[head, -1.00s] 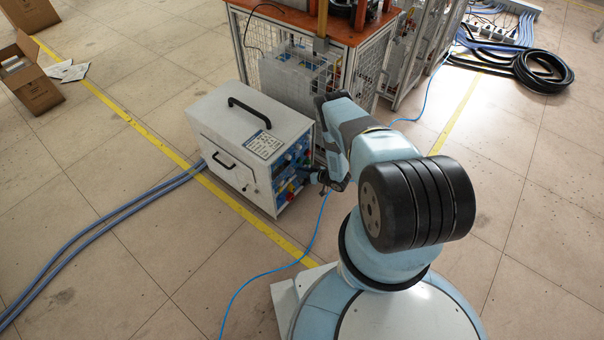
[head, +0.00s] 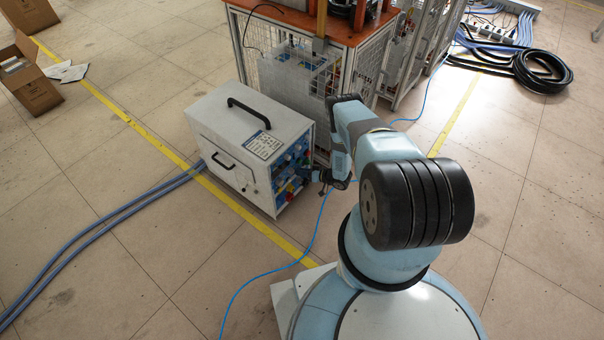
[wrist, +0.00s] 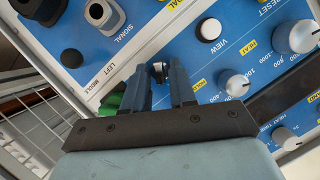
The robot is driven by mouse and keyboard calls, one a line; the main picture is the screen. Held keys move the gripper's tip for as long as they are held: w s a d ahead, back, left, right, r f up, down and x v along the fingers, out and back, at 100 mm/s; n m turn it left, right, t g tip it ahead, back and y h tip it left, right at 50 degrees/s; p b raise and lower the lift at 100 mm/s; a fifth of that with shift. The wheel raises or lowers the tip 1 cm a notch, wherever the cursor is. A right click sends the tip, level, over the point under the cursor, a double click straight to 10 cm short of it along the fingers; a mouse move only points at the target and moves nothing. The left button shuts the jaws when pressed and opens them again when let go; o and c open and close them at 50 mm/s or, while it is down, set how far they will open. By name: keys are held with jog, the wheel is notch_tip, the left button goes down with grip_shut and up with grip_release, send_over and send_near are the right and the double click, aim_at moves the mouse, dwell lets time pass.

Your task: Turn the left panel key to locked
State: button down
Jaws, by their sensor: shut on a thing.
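The heater (head: 245,140) is a white box with a black handle and a blue control panel on its right side. In the wrist view the blue panel (wrist: 250,50) fills most of the picture. My gripper (wrist: 160,74) has its two dark fingers close together on the panel. A small metallic and dark piece, the left panel key (wrist: 159,69), shows between the fingertips. The fingers hide most of the key, so I cannot tell its angle.
Close to my fingers are a white button (wrist: 210,29) marked VIEW, white knobs (wrist: 232,82), a green part (wrist: 112,98) and dark connectors (wrist: 104,14). A caged workbench (head: 315,60) stands behind the heater. A blue cable (head: 320,225) runs over the floor in front of my base.

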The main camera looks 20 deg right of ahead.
jog(key=c, duration=0.9)
grip_release()
jog(key=shift+s+d, duration=0.1)
jog(key=v, duration=1.3)
jog(key=shift+s+d+r, duration=0.1)
jog(key=shift+s+d, duration=0.05)
jog(key=shift+d, duration=0.05)
